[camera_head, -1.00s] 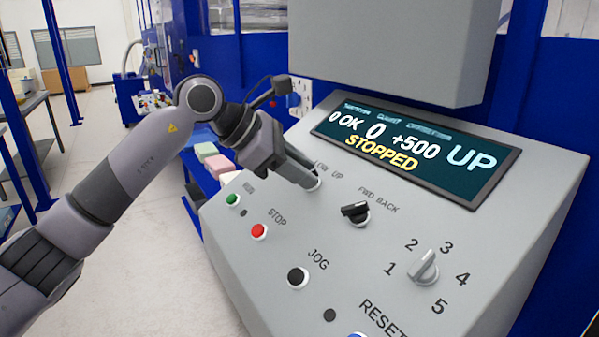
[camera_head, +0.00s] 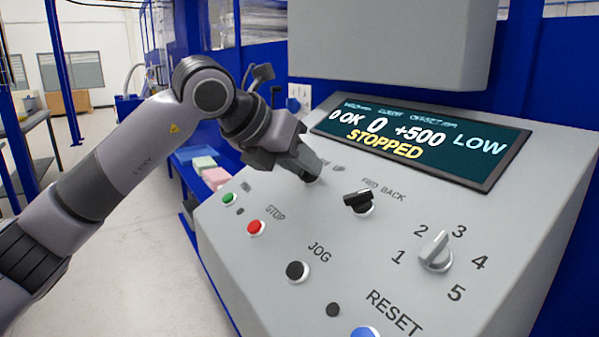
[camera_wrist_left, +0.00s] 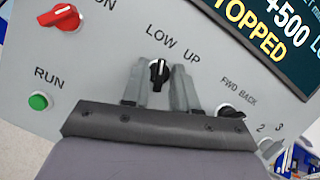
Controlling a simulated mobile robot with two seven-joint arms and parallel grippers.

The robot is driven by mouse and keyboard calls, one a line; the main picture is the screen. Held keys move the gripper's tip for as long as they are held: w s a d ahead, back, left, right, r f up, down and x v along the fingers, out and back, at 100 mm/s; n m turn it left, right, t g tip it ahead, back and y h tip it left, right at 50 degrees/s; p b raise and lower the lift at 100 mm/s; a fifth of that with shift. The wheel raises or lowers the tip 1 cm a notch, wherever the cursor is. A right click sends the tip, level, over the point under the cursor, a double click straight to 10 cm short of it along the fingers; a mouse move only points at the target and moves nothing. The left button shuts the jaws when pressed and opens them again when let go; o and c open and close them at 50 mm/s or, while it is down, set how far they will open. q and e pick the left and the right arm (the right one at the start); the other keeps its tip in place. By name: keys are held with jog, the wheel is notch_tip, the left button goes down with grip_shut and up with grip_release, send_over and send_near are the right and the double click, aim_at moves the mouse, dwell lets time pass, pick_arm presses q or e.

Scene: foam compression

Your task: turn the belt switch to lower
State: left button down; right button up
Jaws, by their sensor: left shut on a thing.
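The belt switch (camera_wrist_left: 158,72) is a small black knob with a white pointer line, under the labels LOW and UP on the grey sloping panel. In the wrist view its pointer stands nearly upright in the picture. My left gripper (camera_head: 311,174) is at this switch, with one finger on each side of the knob. In the wrist view the left gripper (camera_wrist_left: 159,88) is shut on the knob. In the head view the fingers hide most of the switch. The display (camera_head: 415,145) reads LOW and STOPPED. My right gripper is not in view.
Close to the switch is the black FWD BACK knob (camera_head: 358,201). A red rotary switch (camera_wrist_left: 60,17) and the green RUN button (camera_wrist_left: 38,102) are on the other side. The STOP button (camera_head: 256,228), JOG button (camera_head: 297,271) and numbered selector (camera_head: 436,252) sit lower on the panel.

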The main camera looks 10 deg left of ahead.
pick_arm(q)
jog(key=shift+n+y+b, duration=0.5)
jog(key=shift+n, duration=1.3)
jog(key=shift+b, duration=0.3)
jog(key=c, duration=1.2)
grip_release()
jog(key=b+v, duration=0.1)
jog(key=v, duration=0.6)
jog(key=shift+s, duration=0.15)
jog(key=shift+d, duration=0.1)
